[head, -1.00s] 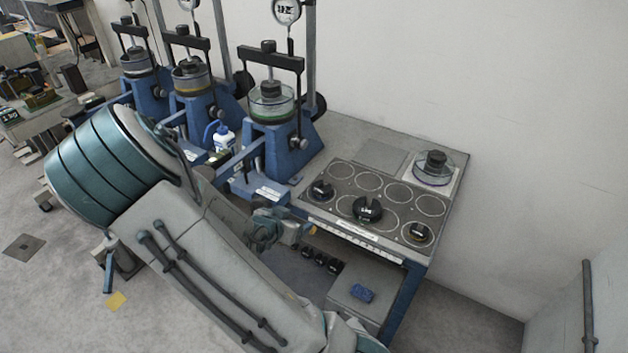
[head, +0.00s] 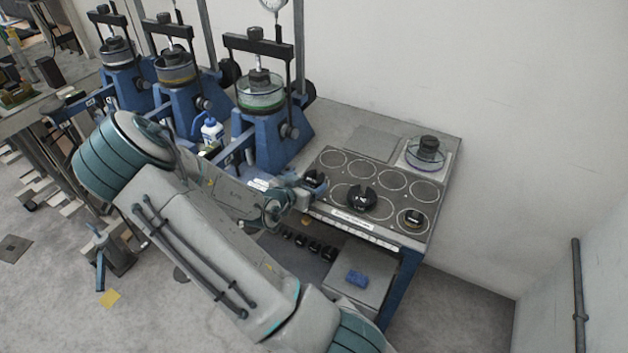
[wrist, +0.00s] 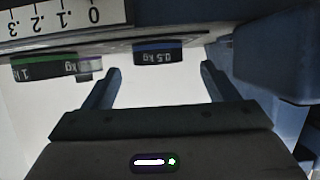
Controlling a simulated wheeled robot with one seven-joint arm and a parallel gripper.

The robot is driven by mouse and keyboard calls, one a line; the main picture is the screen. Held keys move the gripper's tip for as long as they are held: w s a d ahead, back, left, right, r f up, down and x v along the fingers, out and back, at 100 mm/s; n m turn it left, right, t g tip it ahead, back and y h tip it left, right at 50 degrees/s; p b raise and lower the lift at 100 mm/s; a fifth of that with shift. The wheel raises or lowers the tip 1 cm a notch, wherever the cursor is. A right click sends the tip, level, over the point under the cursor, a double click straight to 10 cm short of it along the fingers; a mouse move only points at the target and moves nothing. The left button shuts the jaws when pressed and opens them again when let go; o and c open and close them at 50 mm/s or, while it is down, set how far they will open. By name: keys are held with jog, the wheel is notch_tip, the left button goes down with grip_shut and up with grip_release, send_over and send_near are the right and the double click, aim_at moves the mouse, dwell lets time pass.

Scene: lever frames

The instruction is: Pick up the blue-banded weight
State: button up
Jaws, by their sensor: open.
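The blue-banded weight (wrist: 153,53) is a dark disc marked 0.5 kg. It appears upside down in the wrist view, ahead of my gripper (wrist: 161,69) and between the lines of its two fingers. The fingers are open and empty, and the weight looks just beyond their tips. In the head view a dark weight (head: 313,178) at the left end of the plate's front row seems to be this one; its band is not readable there. My gripper (head: 300,192) is close beside it on the left, partly hidden by my wrist.
A green-banded 1 kg weight (wrist: 43,68) stands to one side. In the head view a larger slotted weight (head: 362,199) and another weight (head: 412,219) share the marked plate (head: 380,183). A blue press (head: 258,140) stands left of the plate; a glass dish (head: 425,158) is behind.

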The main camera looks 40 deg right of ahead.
aim_at(313, 179)
jog(key=shift+w+d+f, duration=0.15)
jog(key=shift+d, duration=0.4)
jog(key=shift+p+x, duration=0.7)
jog(key=shift+x, duration=1.4)
jog(key=c, duration=1.2)
